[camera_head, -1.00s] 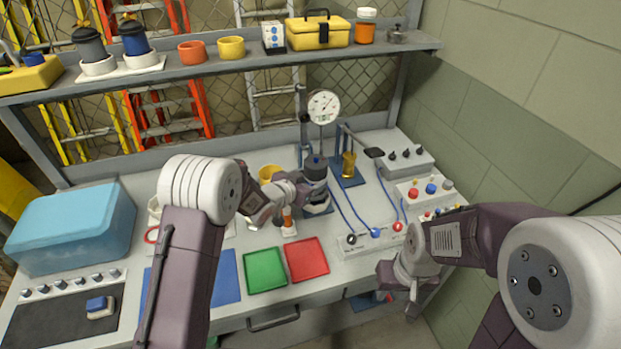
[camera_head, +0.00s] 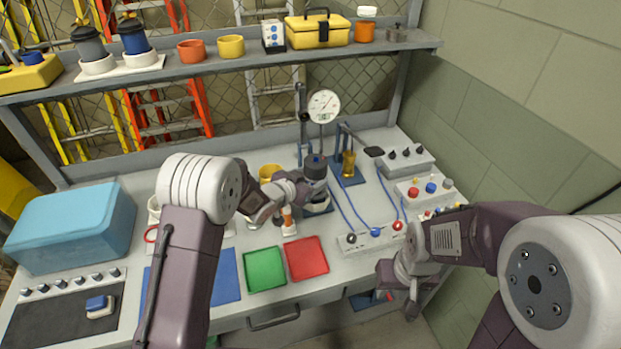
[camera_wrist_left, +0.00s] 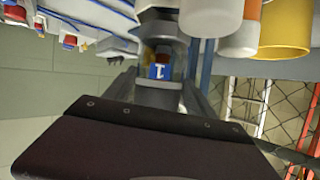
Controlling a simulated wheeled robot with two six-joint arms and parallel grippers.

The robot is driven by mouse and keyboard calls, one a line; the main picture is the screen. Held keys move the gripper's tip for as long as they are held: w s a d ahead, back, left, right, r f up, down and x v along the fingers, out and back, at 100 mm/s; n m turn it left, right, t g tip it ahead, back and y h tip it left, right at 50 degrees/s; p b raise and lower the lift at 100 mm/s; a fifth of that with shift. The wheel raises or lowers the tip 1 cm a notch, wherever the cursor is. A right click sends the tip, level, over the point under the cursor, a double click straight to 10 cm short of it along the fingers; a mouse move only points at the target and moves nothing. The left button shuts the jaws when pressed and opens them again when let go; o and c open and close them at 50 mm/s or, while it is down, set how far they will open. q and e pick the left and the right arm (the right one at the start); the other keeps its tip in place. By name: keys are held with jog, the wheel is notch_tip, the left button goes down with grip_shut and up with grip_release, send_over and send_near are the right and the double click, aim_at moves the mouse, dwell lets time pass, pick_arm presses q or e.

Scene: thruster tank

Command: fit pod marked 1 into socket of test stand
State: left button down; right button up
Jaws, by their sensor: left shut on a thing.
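The pod marked 1 (camera_head: 315,168) is a dark upright cylinder with a blue top at the test stand (camera_head: 302,120). Its blue label with a white 1 shows in the left wrist view (camera_wrist_left: 160,72). My left gripper (camera_head: 306,187) is shut on the pod from its left side. The stand has a dark post and a round white dial gauge (camera_head: 323,105) above and behind the pod. The socket is hidden by the pod and gripper, so I cannot tell whether the pod is seated. My right gripper (camera_head: 412,302) hangs low at the table's front right; its jaws are unclear.
A brass piece (camera_head: 348,165) on a blue base and a control box with blue cables (camera_head: 372,238) stand right of the stand. An orange and white bottle (camera_head: 288,222) stands close in front. Green (camera_head: 264,269) and red (camera_head: 307,259) trays lie nearer. A yellow cup (camera_head: 271,171) is behind.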

pick_arm(q)
jog(key=shift+r, duration=0.15)
jog(key=shift+f, duration=0.2)
dwell(0.3)
jog(key=shift+w+f+b, duration=0.1)
jog(key=shift+f+b, duration=0.35)
jog(key=shift+f, duration=0.2)
jog(key=shift+f, duration=0.15)
jog(key=shift+f+b, duration=0.5)
jog(key=shift+b, duration=0.05)
jog(key=shift+f, duration=0.25)
jog(key=shift+f+b, duration=0.6)
jog(key=shift+b, duration=0.15)
jog(key=shift+r, duration=0.1)
